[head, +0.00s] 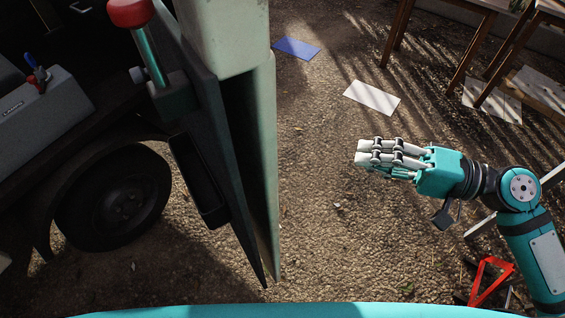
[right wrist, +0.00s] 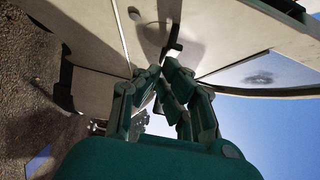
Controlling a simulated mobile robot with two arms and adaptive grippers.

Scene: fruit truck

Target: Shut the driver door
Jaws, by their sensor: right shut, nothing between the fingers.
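The driver door (head: 262,165) stands open in the head view, seen nearly edge-on. Its pale green outer side faces right and its dark inner side faces the cab on the left. My right gripper (head: 362,155) is to the right of the door, over the gravel, with its fingers together, pointing left, and empty. A gap of ground shows between them in the picture. In the right wrist view its fingers (right wrist: 170,78) point at a pale panel (right wrist: 190,30) with a dark handle-like part (right wrist: 173,47); I cannot tell contact there. My left gripper is not in view.
The truck's front wheel (head: 115,197) and dark cab are at the left. A red-topped lever (head: 152,55) shows by the door's inner side. Blue (head: 296,47) and white (head: 372,97) sheets lie on gravel. Wooden table legs (head: 397,32) stand upper right; a red triangle (head: 489,278) sits lower right.

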